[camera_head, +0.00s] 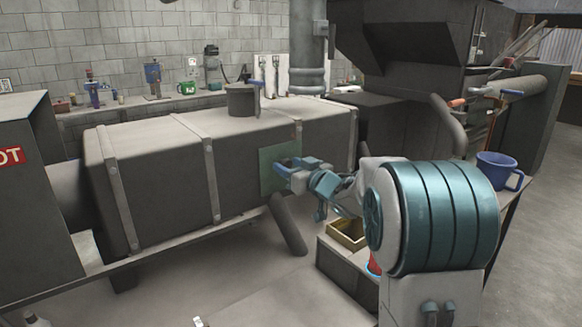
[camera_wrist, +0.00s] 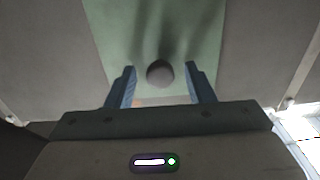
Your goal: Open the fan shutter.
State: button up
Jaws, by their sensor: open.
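The fan shutter appears to be a pale green plate (camera_head: 267,160) on the side of a long grey metal box. In the wrist view the green plate (camera_wrist: 206,30) fills the upper middle, with a dark round knob (camera_wrist: 159,73) on it. My gripper (camera_head: 283,167) is at the plate in the head view and hides part of it. In the wrist view my gripper (camera_wrist: 160,70) is open, with the knob between its two blue fingertips. A gap shows on each side of the knob. The knob is hidden in the head view.
The grey box (camera_head: 160,185) has raised bands along its side. A dark angled pipe (camera_head: 288,225) stands below the plate. A low box with an open tray (camera_head: 347,235) is under my arm. A blue mug (camera_head: 497,170) is at the right.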

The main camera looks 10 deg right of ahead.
jog(key=v, duration=1.3)
jog(key=shift+s+d, duration=0.2)
jog(key=shift+s, duration=0.1)
jog(key=s+d+f+m+g+h+p, duration=0.2)
jog(key=s+d+m+g+h+p, duration=0.2)
jog(key=s+m+h, duration=0.45)
jog(key=s+a+f+n+g+p, duration=0.1)
jog(key=s+a+f+g, duration=0.1)
jog(key=s, duration=0.4)
jog(key=s+a+f+n+g+p, duration=0.1)
jog(key=s+a+f+g, duration=0.1)
jog(key=s, duration=0.4)
jog(key=s+a+f+n+g+p, duration=0.1)
jog(key=s+a+f+g, duration=0.1)
jog(key=s+g, duration=0.3)
jog(key=shift+s+a, duration=0.9)
